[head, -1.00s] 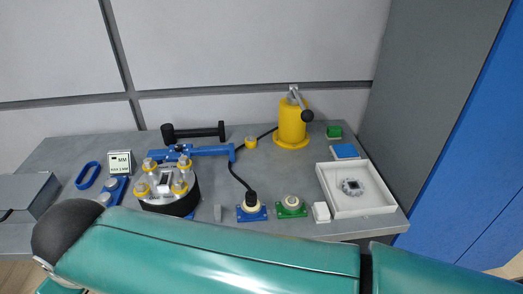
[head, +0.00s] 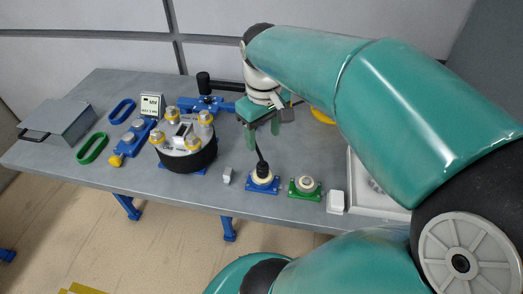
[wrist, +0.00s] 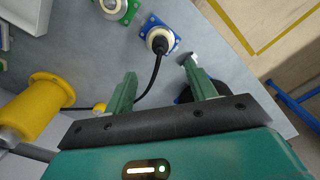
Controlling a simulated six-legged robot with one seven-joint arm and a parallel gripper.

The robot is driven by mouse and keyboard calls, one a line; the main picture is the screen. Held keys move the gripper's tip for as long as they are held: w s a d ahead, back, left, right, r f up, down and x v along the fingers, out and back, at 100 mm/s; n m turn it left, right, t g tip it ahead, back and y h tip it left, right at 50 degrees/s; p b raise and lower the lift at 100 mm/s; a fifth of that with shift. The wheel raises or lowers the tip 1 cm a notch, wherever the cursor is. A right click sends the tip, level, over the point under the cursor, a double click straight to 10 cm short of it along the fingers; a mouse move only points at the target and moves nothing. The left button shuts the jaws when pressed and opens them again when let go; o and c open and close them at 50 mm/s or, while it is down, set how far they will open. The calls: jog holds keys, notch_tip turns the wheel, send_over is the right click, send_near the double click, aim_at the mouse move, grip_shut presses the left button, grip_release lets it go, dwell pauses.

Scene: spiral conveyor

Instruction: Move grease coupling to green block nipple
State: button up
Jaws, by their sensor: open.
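The black grease coupling (head: 262,168) sits upright on the cream nipple of the blue block (head: 263,184), with its black hose attached. In the wrist view the coupling (wrist: 160,45) lies ahead of the fingers, on the blue block (wrist: 150,22). The green block (head: 291,192) with its bare cream nipple (head: 306,183) is just right of the blue one in the head view. It shows at the top edge of the wrist view (wrist: 128,15). My gripper (head: 262,135) is open and empty, pointing down above and behind the coupling; its fingers (wrist: 159,72) are well apart.
A round black-sided fixture (head: 186,160) with yellow-collared posts stands left. The yellow pump (wrist: 42,105) is at the wrist view's left. A small grey piece (head: 227,175) and a white block (head: 335,202) stand near the front edge. My arm covers much of the white tray (head: 355,172).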

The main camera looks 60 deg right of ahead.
aim_at(263, 165)
jog(key=f, duration=1.2)
jog(key=shift+w+f, duration=0.1)
jog(key=shift+w, duration=0.1)
jog(key=shift+f, duration=0.2)
jog(key=shift+r, duration=0.1)
jog(key=c, duration=1.2)
